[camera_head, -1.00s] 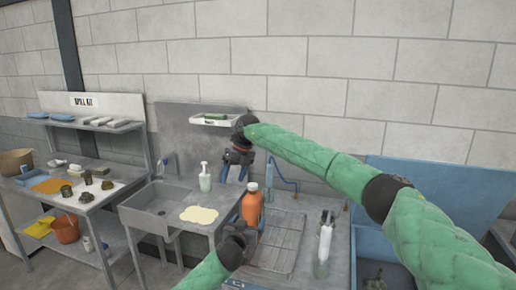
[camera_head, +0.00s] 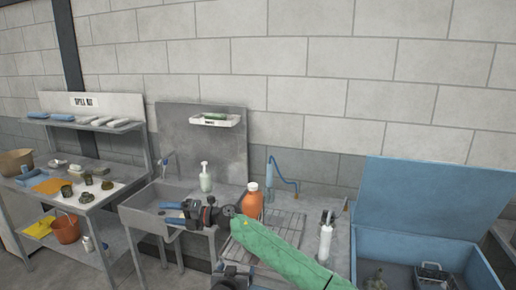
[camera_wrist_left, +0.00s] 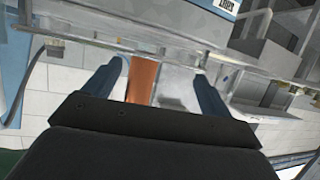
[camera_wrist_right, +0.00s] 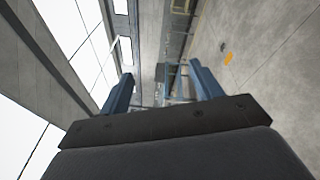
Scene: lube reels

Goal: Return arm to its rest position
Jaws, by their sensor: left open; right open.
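My right gripper (camera_head: 172,213) reaches in from the right on a green-sleeved arm and points left, across the sink's front. Its blue fingers are apart with nothing between them, as the right wrist view (camera_wrist_right: 163,82) also shows. My left gripper (camera_head: 232,276) is low at the bottom edge, in front of the wire rack; its fingers are hard to make out there. In the left wrist view (camera_wrist_left: 160,75) its blue fingers are apart. An orange bottle (camera_head: 253,203) stands upright behind the right arm, apart from both grippers; an orange shape (camera_wrist_left: 142,80) shows beyond the left fingers.
The sink (camera_head: 147,208) and a soap bottle (camera_head: 205,178) are close to the right gripper. The wire rack (camera_head: 283,228), a white bottle (camera_head: 325,240) and an open blue bin (camera_head: 405,238) are to the right. A wall tray (camera_head: 216,121) hangs above.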

